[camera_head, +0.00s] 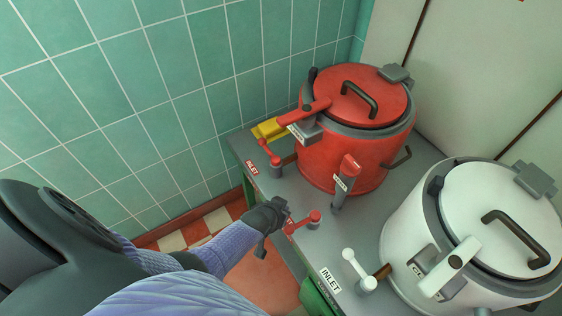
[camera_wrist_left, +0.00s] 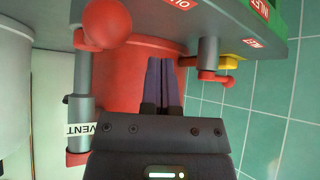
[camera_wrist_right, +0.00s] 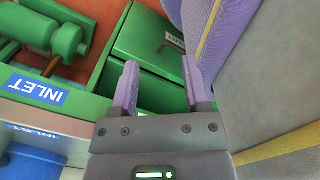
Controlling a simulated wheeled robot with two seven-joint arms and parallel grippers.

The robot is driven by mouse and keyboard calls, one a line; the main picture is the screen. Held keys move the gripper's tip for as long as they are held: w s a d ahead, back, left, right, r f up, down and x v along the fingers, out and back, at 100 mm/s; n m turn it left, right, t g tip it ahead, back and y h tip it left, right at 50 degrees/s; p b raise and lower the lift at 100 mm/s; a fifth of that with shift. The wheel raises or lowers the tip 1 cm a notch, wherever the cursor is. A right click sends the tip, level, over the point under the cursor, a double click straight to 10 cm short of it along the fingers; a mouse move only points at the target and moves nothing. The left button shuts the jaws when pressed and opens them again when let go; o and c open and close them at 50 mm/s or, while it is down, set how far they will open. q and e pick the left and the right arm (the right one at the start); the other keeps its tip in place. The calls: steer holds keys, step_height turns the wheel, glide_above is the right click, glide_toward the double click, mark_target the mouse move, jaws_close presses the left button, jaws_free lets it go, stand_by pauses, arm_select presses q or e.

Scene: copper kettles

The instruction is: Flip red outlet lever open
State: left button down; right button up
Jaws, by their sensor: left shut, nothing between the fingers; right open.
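The red outlet lever (camera_head: 302,222) stands on the grey counter's front edge, before the red kettle (camera_head: 345,160). Its round red knob (camera_wrist_left: 107,23) looms close in the left wrist view, left of my fingers. A partly cut-off red label shows beside it. My left gripper (camera_head: 284,208) is just left of the lever, shut and empty, with its fingers (camera_wrist_left: 165,62) pointing toward the red kettle's body. Whether it touches the lever cannot be told. My right gripper (camera_wrist_right: 160,70) is open and empty near green cabinets, out of the head view.
The red inlet lever (camera_head: 268,153) and a yellow block (camera_head: 268,129) stand farther back. The red vent handle (camera_head: 347,172) rises beside the kettle. A white kettle (camera_head: 440,225) and white lever (camera_head: 357,268) stand to the right. A tiled wall (camera_head: 150,90) bounds the left.

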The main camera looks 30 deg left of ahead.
arm_select(q)
steer(key=s+d+r+p, duration=0.1)
steer(key=r, duration=0.1)
steer(key=s+d+r+p, duration=0.1)
steer(key=d+r+p, duration=0.1)
steer(key=s+d+r+p, duration=0.1)
steer(key=d+r+p, duration=0.1)
steer(key=r, duration=0.1)
steer(key=shift+s, duration=0.15)
steer(key=shift+s+d, duration=0.2)
steer(key=shift+d, duration=0.05)
